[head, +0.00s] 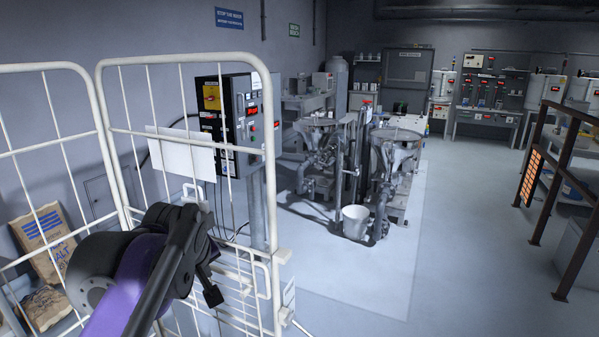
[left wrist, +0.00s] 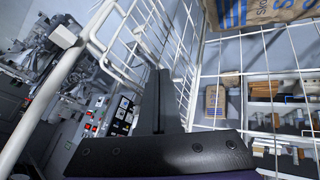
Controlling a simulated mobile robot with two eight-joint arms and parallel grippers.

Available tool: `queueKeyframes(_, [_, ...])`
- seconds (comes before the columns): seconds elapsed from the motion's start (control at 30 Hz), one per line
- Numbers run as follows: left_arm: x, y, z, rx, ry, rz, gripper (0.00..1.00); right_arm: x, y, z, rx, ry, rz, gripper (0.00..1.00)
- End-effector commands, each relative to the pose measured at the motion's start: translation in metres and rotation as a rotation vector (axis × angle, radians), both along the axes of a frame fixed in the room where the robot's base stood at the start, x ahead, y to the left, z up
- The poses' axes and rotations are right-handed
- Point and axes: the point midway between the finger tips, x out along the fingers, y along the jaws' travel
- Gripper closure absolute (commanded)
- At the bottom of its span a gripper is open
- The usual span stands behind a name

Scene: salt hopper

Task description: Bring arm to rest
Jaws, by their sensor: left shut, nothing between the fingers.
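My left gripper (head: 212,292) is in the lower left of the head view, at the end of my black and purple arm. It is close to the white wire cage gate (head: 183,60), seen in front of its bars; I cannot tell whether it touches them. In the left wrist view the dark fingers of the left gripper (left wrist: 160,95) are together and hold nothing. White cage bars (left wrist: 205,75) run close around them in that view. My right gripper does not show in either view.
Paper salt sacks (head: 42,235) lie behind the bars at the lower left. A control cabinet (head: 245,120) stands behind the gate. Hopper machinery (head: 390,150) with a white bucket (head: 355,222) stands mid-room. A brown railing (head: 545,175) is at right. The floor between (head: 470,250) is clear.

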Motion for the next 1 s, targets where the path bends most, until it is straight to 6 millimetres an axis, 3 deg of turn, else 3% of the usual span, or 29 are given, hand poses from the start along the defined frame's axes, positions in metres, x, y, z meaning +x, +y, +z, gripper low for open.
queueKeyframes(0.03, [-0.025,-0.003,-0.025,0.031,0.025,-0.068,1.00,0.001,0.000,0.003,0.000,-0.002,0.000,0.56])
queueKeyframes(0.3, [-0.157,-0.022,-0.173,0.190,0.143,-0.480,1.00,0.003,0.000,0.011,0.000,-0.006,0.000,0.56])
queueKeyframes(0.4, [-0.194,-0.028,-0.214,0.227,0.165,-0.589,1.00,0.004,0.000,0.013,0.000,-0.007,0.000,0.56])
queueKeyframes(0.5, [-0.219,-0.031,-0.241,0.251,0.177,-0.663,1.00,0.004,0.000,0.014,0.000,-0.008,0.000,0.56])
queueKeyframes(0.67, [-0.235,-0.033,-0.258,0.267,0.185,-0.713,1.00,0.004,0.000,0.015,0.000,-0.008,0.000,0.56])
queueKeyframes(1.0, [-0.235,-0.033,-0.259,0.268,0.185,-0.715,1.00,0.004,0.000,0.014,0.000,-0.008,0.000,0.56])
